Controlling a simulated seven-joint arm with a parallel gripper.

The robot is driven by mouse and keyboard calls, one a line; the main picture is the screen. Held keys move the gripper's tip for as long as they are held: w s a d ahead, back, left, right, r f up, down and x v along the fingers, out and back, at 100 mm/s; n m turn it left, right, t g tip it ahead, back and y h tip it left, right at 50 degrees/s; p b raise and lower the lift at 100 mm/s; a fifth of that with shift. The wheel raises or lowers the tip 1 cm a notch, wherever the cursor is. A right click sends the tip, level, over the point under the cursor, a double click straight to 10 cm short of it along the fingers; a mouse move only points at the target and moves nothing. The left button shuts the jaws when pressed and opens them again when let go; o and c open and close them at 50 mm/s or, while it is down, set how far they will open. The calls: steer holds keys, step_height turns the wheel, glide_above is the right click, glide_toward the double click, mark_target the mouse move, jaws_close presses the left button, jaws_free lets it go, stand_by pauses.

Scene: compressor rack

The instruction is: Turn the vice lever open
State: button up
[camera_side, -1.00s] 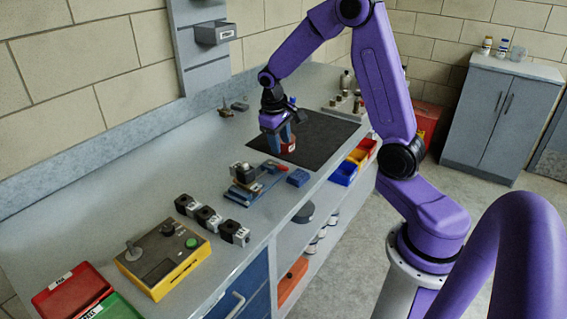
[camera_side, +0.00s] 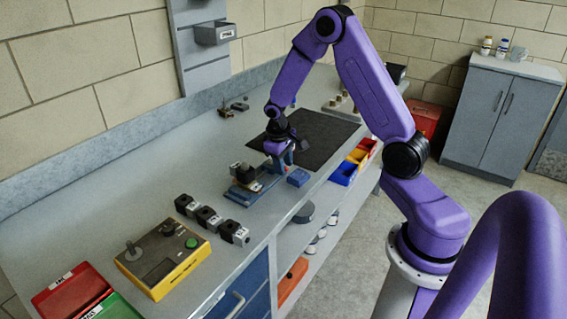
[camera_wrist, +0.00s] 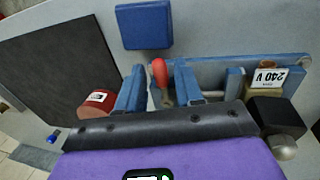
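The blue vice (camera_side: 240,194) stands on the bench, with a dark block clamped in it. The lever's red handle (camera_wrist: 160,72) lies between the two blue fingers of my gripper (camera_wrist: 160,88), with gaps visible on both sides. My gripper is open around the lever. In the side view my gripper (camera_side: 280,160) is low at the vice's right end and hides the lever.
A blue block (camera_wrist: 145,26) sits close to the lever. A red cylinder (camera_wrist: 97,102) stands just left of my fingers, by the black mat (camera_wrist: 55,70). Several small black-and-white blocks (camera_side: 208,218) and a yellow control box (camera_side: 163,262) stand on the bench's near-left part.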

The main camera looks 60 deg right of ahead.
jaws_close()
steer(key=shift+d+n, duration=0.15)
steer(key=shift+n, duration=0.15)
steer(key=n, duration=0.1)
steer(key=d+n, duration=0.1)
steer(key=n, duration=0.1)
steer(key=shift+d+t, duration=0.3)
steer(key=shift+t, duration=0.1)
steer(key=d+n, duration=0.1)
steer(key=n, duration=0.1)
steer(key=w+d+n, duration=0.1)
steer(key=n, duration=0.1)
steer(key=shift+n+t+y, duration=0.3)
steer(key=shift+n+t, duration=0.1)
steer(key=n, duration=0.1)
steer(key=w+d+n, duration=0.1)
steer(key=n, duration=0.1)
steer(key=w+n, duration=0.1)
steer(key=n, duration=0.1)
steer(key=shift+d+y, duration=0.3)
steer(key=shift+y, duration=0.1)
steer(key=shift+w+d+n+t+y, duration=0.15)
steer(key=shift+w+n, duration=0.35)
steer(key=shift+n, duration=0.65)
steer(key=shift+w+d+n+t+y, duration=0.2)
steer(key=shift+w+n, duration=0.3)
steer(key=shift+n, duration=0.65)
steer(key=shift+a, duration=0.15)
